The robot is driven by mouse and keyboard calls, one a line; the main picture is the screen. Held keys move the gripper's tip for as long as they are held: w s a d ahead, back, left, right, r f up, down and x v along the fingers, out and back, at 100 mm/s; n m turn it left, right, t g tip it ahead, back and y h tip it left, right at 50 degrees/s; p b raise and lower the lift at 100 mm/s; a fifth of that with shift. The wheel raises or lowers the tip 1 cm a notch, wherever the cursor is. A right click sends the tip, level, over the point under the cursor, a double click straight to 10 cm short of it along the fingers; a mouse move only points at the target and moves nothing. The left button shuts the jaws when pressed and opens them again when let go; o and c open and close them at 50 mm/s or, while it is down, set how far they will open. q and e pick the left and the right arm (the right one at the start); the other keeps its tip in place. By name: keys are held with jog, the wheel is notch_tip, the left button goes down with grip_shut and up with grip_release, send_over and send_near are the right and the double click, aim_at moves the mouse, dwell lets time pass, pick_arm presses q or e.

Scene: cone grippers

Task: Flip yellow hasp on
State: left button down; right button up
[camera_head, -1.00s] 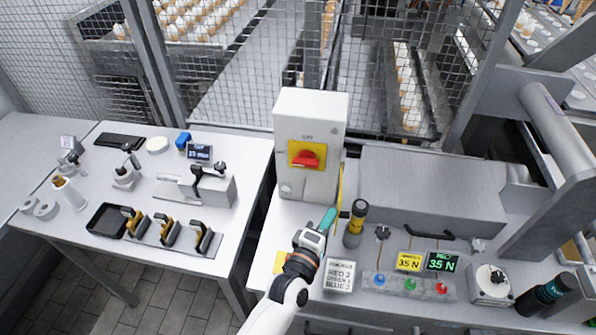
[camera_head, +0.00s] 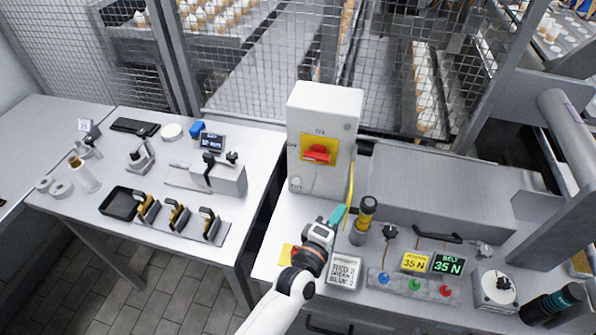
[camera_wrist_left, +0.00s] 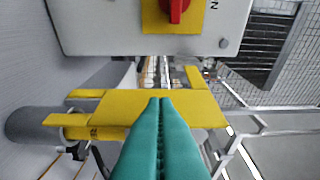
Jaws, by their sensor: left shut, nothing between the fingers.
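The yellow hasp (camera_head: 351,184) is a thin upright strip along the right side of the white switch box (camera_head: 324,115). In the left wrist view the hasp (camera_wrist_left: 200,107) is a flat yellow plate just beyond my fingertips; I cannot tell whether they touch it. My left gripper (camera_head: 338,213) has teal fingers, shut and empty, below the box's lower right side. It fills the lower middle of the left wrist view (camera_wrist_left: 160,135). The box carries a red rotary handle (camera_head: 317,154) on a yellow plate. My right gripper is not seen.
Farther right are a button strip (camera_head: 413,287) and two small displays (camera_head: 447,264). A label card (camera_head: 344,271) lies beside my wrist. A mesh fence stands behind the box.

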pick_arm(q)
jog(key=shift+s+d+f, duration=0.25)
jog(key=shift+s+d, duration=0.05)
jog(key=shift+s, duration=0.4)
jog(key=a+b+v, duration=0.1)
jog(key=b+v, duration=0.2)
jog(key=v, duration=0.8)
jog(key=shift+w+r, duration=0.25)
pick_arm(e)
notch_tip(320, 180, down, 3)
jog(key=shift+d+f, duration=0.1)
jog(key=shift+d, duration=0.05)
